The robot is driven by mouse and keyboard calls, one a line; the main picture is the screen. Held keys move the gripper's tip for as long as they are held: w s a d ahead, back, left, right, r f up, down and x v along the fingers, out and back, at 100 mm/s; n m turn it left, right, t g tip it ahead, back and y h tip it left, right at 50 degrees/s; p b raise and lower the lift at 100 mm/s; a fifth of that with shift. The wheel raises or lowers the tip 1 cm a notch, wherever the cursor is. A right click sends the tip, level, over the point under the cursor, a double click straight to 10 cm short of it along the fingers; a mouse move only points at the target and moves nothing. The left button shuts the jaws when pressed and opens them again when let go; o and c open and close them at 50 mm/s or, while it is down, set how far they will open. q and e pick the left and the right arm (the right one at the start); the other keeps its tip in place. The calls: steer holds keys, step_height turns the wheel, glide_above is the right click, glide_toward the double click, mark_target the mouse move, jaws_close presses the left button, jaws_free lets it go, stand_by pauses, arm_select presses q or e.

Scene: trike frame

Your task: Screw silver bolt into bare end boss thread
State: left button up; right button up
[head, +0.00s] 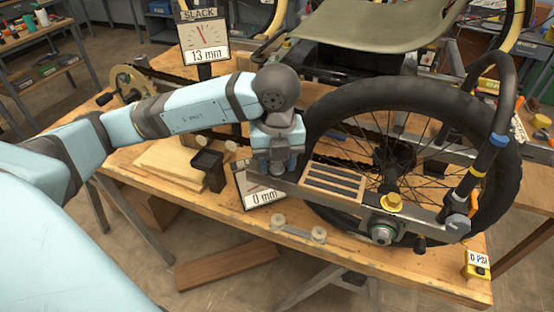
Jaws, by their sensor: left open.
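My left gripper (275,168) points down over the bench, just left of a slotted wooden block (336,184) and near the frame's metal bar (418,214). Its jaws are open, and I see nothing held between them. A silver round end piece (456,226) sits at the bar's right end. I cannot tell which piece is the silver bolt or whether the end piece is the bare boss. My right gripper is not in view.
The large black wheel (325,110) fills the right. A two-knobbed bracket (298,233) lies at the front edge. A 0 PSI gauge (478,260) is front right.

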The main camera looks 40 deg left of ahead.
mark_target(277, 163)
arm_select(q)
steer(key=c, duration=0.5)
steer(key=m, duration=0.7)
steer(key=o, duration=0.8)
step_height(277, 163, up, 12)
